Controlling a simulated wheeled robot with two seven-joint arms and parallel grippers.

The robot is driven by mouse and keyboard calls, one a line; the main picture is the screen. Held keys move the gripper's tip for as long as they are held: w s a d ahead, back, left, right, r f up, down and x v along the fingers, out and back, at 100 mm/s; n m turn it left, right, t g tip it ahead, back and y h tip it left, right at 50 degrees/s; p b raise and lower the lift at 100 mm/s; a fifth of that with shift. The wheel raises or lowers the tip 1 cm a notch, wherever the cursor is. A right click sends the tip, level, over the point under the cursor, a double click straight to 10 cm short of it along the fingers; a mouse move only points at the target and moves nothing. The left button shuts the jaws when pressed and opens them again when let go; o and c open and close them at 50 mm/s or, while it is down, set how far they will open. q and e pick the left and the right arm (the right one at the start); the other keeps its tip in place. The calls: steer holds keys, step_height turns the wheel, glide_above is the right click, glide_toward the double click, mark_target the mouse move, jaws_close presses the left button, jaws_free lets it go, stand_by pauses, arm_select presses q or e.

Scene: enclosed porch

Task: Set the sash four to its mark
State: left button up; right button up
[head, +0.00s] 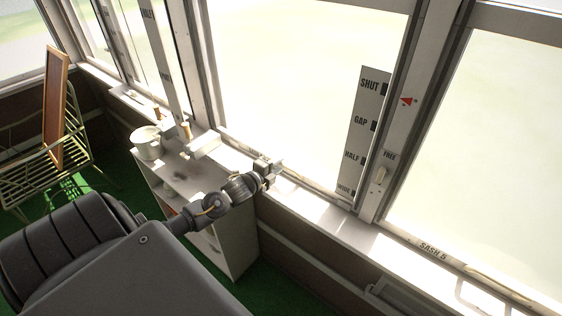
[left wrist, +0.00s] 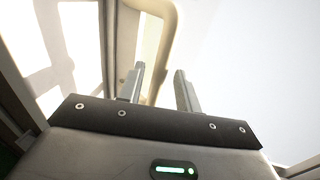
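The large middle window sash (head: 300,70) has a pale bottom rail with a label too small to read. A white scale board (head: 371,130) beside it reads SHUT, GAP, HALF and WIDE. A red triangle (head: 407,101) is on the post right of the board, between the SHUT and GAP heights. My left gripper (head: 276,166) is at that sash's bottom rail. In the left wrist view its two fingers (left wrist: 160,88) stand apart, with a cream curved handle (left wrist: 168,40) running down between or just beyond them. Contact cannot be told. My right gripper is not in view.
A switch (head: 381,174) marked FREE is on the post. Sash 5 (head: 480,130) is at right with its own handle. A white cabinet (head: 240,240) with a white pot (head: 147,143) stands below the sill. A wire rack (head: 40,170) holding a wooden frame is at left.

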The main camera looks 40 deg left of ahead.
arm_select(q)
steer(key=shift+w+f, duration=0.15)
steer(key=shift+w, duration=0.45)
steer(key=shift+w+f, duration=0.15)
steer(key=shift+w, duration=0.4)
jaws_close()
